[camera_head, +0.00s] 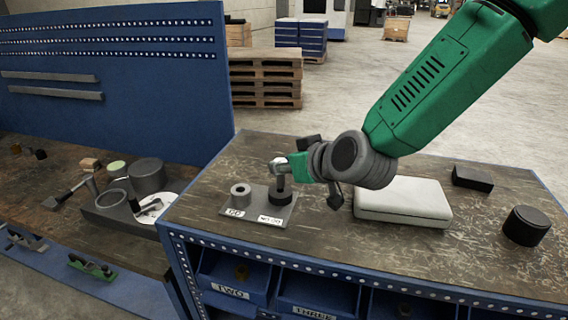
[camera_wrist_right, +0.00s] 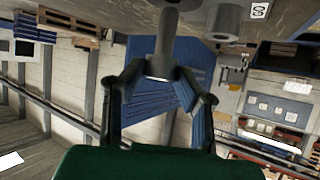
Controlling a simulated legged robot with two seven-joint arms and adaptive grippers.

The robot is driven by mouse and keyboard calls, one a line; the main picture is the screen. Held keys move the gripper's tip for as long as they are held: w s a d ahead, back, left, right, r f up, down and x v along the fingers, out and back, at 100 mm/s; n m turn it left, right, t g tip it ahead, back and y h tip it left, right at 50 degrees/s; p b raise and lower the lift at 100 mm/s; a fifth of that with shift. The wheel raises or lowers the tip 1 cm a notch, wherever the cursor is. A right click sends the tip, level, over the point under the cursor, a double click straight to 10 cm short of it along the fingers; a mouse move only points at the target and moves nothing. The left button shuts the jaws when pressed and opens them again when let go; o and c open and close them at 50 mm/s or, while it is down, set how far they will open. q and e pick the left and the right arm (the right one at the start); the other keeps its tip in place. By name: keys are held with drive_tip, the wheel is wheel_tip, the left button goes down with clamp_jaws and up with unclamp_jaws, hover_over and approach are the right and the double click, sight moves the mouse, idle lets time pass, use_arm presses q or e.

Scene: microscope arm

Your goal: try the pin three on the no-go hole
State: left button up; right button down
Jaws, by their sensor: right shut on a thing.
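A grey gauge plate (camera_head: 258,208) with GO and NO-GO labels lies on the workbench. A grey ring block (camera_head: 241,195) stands at the GO label, and a darker block (camera_head: 279,194) stands at the NO-GO label. My right gripper (camera_head: 279,166) is above the NO-GO block, shut on a grey pin (camera_wrist_right: 166,38) by its wider end. The pin's thin end points at the NO-GO block; I cannot tell whether it is in the hole. In the wrist view the GO block (camera_wrist_right: 222,22) is beside the pin, apart from it. My left gripper is out of view.
A white case (camera_head: 403,202) lies right of the gripper, under my arm. A black cylinder (camera_head: 525,226) and a black box (camera_head: 472,178) are further right. Blue bins labelled TWO (camera_head: 231,293) and THREE (camera_head: 314,313) are below the front edge. Tools crowd the left bench.

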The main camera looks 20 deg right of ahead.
drive_tip(key=shift+f+b, duration=0.4)
drive_tip(key=shift+f, duration=0.2)
idle(0.3)
drive_tip(key=shift+r, duration=0.1)
idle(0.8)
drive_tip(key=shift+r+p, duration=2.9)
drive_tip(key=shift+r, duration=0.55)
